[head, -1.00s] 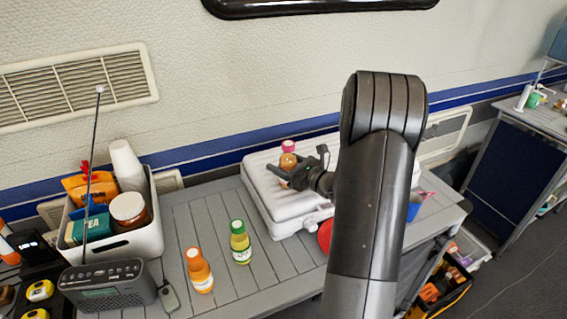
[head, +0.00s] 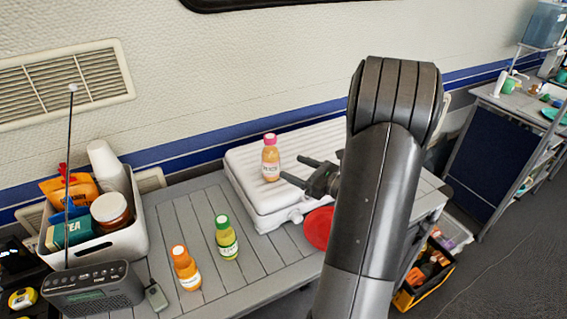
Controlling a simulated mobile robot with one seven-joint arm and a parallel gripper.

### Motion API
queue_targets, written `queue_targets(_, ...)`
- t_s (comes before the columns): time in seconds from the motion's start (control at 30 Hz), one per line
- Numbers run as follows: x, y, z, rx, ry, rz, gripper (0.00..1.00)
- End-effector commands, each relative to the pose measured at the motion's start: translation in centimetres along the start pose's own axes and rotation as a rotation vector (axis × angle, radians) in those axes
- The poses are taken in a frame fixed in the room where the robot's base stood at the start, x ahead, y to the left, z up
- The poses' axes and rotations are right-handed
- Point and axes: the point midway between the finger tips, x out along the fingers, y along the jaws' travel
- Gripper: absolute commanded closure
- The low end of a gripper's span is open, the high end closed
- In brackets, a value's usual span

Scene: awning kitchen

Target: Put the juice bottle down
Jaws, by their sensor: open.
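A juice bottle (head: 270,158) with a pink-red cap and orange juice stands upright on top of the white ridged case (head: 245,172) on the table. My gripper (head: 297,171) is open and empty, just right of this bottle and apart from it, its two fingers pointing left towards it. Two other bottles stand upright on the slatted table: one with a green cap (head: 226,238) and one with an orange cap (head: 186,268). My arm hides part of the case and the table's right side.
A grey radio (head: 93,290) with a tall antenna and a white bin (head: 128,243) of groceries stand at the left. Bare slats (head: 187,215) show left of the case.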

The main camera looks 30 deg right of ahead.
Motion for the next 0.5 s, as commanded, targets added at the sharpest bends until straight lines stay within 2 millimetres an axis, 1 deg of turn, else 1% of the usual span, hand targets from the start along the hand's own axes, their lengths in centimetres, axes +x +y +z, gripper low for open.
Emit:
queue_targets(0.03,-0.5,0.0,0.0,0.0,0.0,-0.001,0.31)
queue_targets(0.13,-0.6,0.6,0.3,-0.013,0.006,0.02,0.31)
queue_targets(0.17,-0.4,1.1,0.5,-0.024,0.012,0.037,0.31)
queue_targets(0.23,0.3,2.9,1.3,-0.066,0.034,0.099,0.31)
queue_targets(0.27,0.7,4.0,1.7,-0.092,0.048,0.137,0.31)
queue_targets(0.37,2.0,8.6,3.1,-0.215,0.11,0.295,0.31)
queue_targets(0.4,2.3,10.7,3.6,-0.275,0.137,0.367,0.31)
queue_targets(0.47,2.5,13.7,4.2,-0.371,0.179,0.473,0.31)
queue_targets(0.5,2.4,15.6,4.5,-0.438,0.205,0.541,0.31)
